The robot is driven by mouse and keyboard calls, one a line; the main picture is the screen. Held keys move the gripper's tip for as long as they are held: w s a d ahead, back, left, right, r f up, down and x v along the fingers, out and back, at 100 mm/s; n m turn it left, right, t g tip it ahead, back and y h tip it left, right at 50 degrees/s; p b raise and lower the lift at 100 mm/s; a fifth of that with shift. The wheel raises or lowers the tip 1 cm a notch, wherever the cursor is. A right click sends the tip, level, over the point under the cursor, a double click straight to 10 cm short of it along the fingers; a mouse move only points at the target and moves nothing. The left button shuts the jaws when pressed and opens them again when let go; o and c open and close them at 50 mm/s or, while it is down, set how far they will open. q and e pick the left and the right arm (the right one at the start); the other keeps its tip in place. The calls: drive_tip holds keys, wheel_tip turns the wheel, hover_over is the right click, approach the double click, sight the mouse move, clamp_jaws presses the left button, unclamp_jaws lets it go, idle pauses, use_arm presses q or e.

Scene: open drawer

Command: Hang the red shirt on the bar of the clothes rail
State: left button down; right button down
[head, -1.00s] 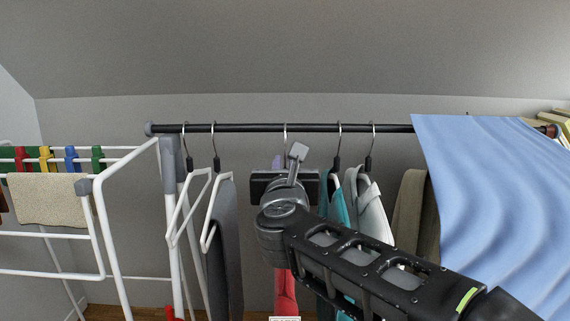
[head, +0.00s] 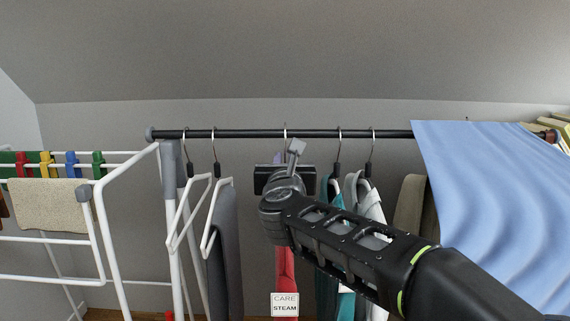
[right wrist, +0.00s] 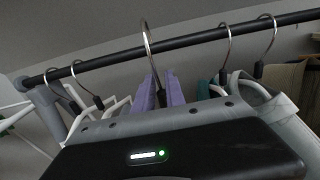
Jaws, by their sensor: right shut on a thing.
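The clothes rail's black bar (head: 255,133) runs across the head view and slants across the right wrist view (right wrist: 200,38). My right gripper (head: 285,180) is just below mid-bar, its fingertips hidden by its own body. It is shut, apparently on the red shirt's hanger. The red shirt (head: 286,268) shows as a narrow strip below it, mostly hidden by my arm. A tall metal hook (right wrist: 147,38) rises past the bar in the wrist view, apparently the held hanger's. I cannot tell whether it rests on the bar. My left gripper is not in view.
A grey garment (head: 225,250) hangs left of my gripper beside a white hanger. Purple cloth (right wrist: 175,90) hangs close behind the tall hook. Teal and pale garments (head: 372,205) hang on the right. A blue sheet (head: 490,205) covers the bar's right end. A white drying rack (head: 105,230) stands left.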

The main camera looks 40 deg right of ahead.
drive_tip(key=shift+p+x, duration=0.65)
drive_tip(key=shift+x, duration=2)
drive_tip(key=shift+p+x, duration=1)
drive_tip(key=shift+x, duration=1.15)
drive_tip(key=shift+f+b, duration=1.4)
drive_tip(key=shift+b, duration=0.15)
drive_tip(key=c, duration=1.3)
unclamp_jaws()
drive_tip(key=v, duration=0.8)
